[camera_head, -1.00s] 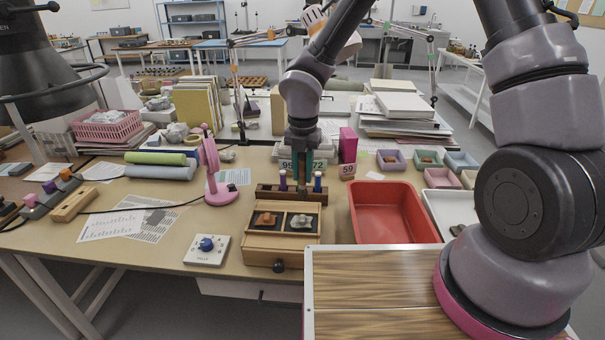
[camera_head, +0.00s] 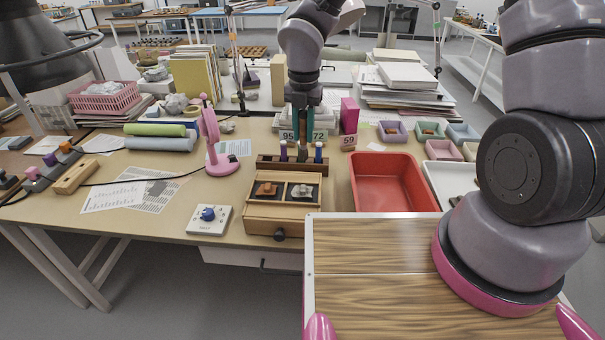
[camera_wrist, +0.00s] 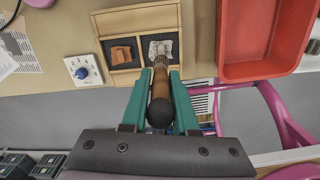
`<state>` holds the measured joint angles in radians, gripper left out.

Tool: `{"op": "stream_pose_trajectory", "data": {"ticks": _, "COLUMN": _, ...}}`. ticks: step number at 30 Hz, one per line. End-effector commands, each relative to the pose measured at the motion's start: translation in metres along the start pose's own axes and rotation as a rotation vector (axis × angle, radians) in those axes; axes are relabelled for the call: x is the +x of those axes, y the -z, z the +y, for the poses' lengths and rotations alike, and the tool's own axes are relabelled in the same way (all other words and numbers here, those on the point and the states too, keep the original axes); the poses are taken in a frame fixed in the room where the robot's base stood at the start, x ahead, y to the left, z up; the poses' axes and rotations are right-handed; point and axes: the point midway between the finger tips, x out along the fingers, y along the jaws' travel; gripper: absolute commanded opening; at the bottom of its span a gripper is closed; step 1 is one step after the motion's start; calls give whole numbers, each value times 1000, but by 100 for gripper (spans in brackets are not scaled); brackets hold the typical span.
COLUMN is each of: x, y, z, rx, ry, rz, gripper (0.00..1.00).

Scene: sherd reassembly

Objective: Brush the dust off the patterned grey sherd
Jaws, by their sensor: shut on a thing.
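An orange-brown sherd (camera_head: 266,189) lies in the left compartment. In the head view my gripper (camera_head: 303,135) appears above and behind the tray.
A dark wooden rack (camera_head: 265,163) with upright tools stands just behind the tray. A red bin (camera_head: 385,185) is close on the right. A white dial box (camera_head: 209,219) and a pink lamp (camera_head: 213,150) stand on the left. The table's front edge is near the tray.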

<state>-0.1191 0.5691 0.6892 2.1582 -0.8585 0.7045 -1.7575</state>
Motion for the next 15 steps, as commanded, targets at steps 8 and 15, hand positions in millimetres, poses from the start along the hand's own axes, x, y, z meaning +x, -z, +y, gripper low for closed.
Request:
{"op": "stream_pose_trajectory", "data": {"ticks": 8, "x": 0, "y": 0, "z": 0, "rx": 0, "ry": 0, "rz": 0, "gripper": 0}}
{"op": "stream_pose_trajectory", "data": {"ticks": 15, "x": 9, "y": 0, "z": 0, "rx": -2, "ry": 1, "rz": 0, "gripper": 0}}
